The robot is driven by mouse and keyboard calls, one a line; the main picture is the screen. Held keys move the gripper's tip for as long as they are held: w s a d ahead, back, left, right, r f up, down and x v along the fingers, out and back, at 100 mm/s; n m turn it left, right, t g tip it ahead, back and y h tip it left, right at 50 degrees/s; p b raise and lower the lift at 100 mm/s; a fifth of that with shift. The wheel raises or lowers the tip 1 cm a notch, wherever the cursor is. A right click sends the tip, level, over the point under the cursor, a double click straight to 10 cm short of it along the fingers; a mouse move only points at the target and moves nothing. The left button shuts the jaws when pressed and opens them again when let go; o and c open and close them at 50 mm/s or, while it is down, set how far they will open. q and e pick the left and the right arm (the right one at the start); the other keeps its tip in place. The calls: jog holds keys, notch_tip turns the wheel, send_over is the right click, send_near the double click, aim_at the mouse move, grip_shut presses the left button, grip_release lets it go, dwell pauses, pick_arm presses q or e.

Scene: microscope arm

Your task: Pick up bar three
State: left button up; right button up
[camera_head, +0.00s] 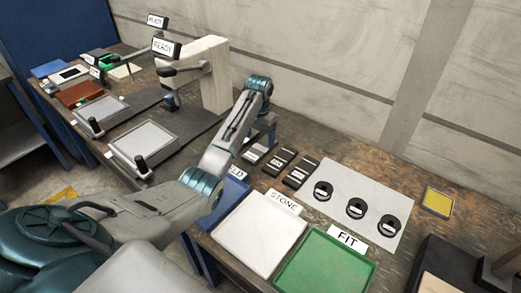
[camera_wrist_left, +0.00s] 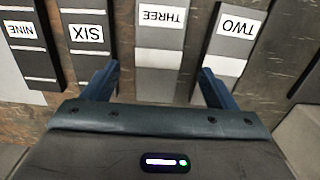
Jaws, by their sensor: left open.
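Bar three (camera_wrist_left: 161,38) is a grey bar with a white label reading THREE, upside down in the left wrist view. It lies between bar six (camera_wrist_left: 88,35) on the left and bar two (camera_wrist_left: 234,35) on the right. My left gripper (camera_wrist_left: 158,82) is open, its two blue fingers apart on either side of the near part of bar three. I cannot tell how high the fingers are above it. In the head view my left gripper (camera_head: 262,130) is over the left end of the bar row and hides part of it. My right gripper is not in view.
Bar nine (camera_wrist_left: 25,42) lies at the far left of the wrist view. In the head view, a white STONE tray (camera_head: 260,235) and a green FIT tray (camera_head: 325,265) stand in front. A grey sheet (camera_head: 345,190) with three black rings lies right of the bars. A beige stand (camera_head: 212,75) rises behind my arm.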

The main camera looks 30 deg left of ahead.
aim_at(260, 147)
pick_arm(q)
jog(key=shift+w+d+f+p, duration=0.1)
jog(key=shift+f+p, duration=0.2)
jog(key=shift+f, duration=0.9)
jog(key=shift+d+f+p, duration=0.1)
jog(key=shift+f+p, duration=0.2)
jog(key=shift+f, duration=0.85)
grip_shut()
jog(key=shift+w+a+r, duration=0.1)
